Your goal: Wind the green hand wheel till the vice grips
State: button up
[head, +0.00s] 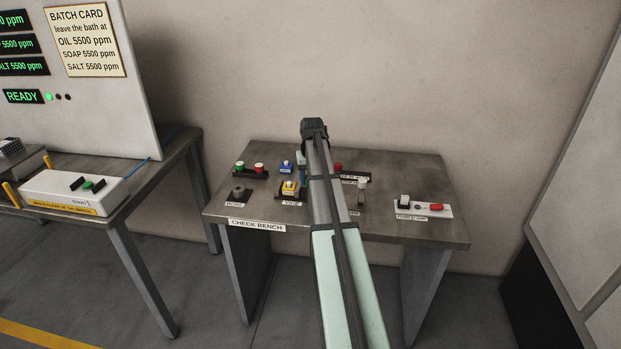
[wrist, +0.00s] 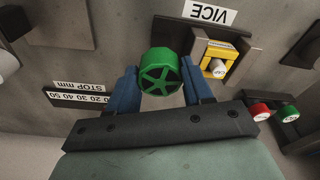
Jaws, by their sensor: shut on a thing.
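The green hand wheel (wrist: 160,73) is a spoked disc in the wrist view. The two blue fingers of my gripper (wrist: 161,86) stand on either side of it and are shut on it. In the head view my arm covers the wheel and most of the gripper. The upside-down VICE label (wrist: 209,14) lies beyond the wheel. Beside the label is a yellow-framed block (wrist: 225,48) with a white-topped part (wrist: 217,69) in it. I cannot tell whether the vice jaws touch that part. The yellow block also shows in the head view (head: 288,191).
The check bench (head: 430,175) carries green (head: 240,167) and red (head: 258,168) buttons and a white switch strip (head: 430,210). A STOP mm scale (wrist: 75,97) is left of the wheel. Another bench (head: 150,190) with a white box (head: 65,192) stands left.

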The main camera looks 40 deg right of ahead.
jog(key=shift+m, duration=1.8)
jog(key=shift+m+h, duration=0.3)
jog(key=shift+m, duration=0.5)
jog(key=shift+m+g, duration=0.3)
jog(key=shift+m, duration=0.7)
jog(key=shift+a+m, duration=0.1)
jog(key=shift+m, duration=1.8)
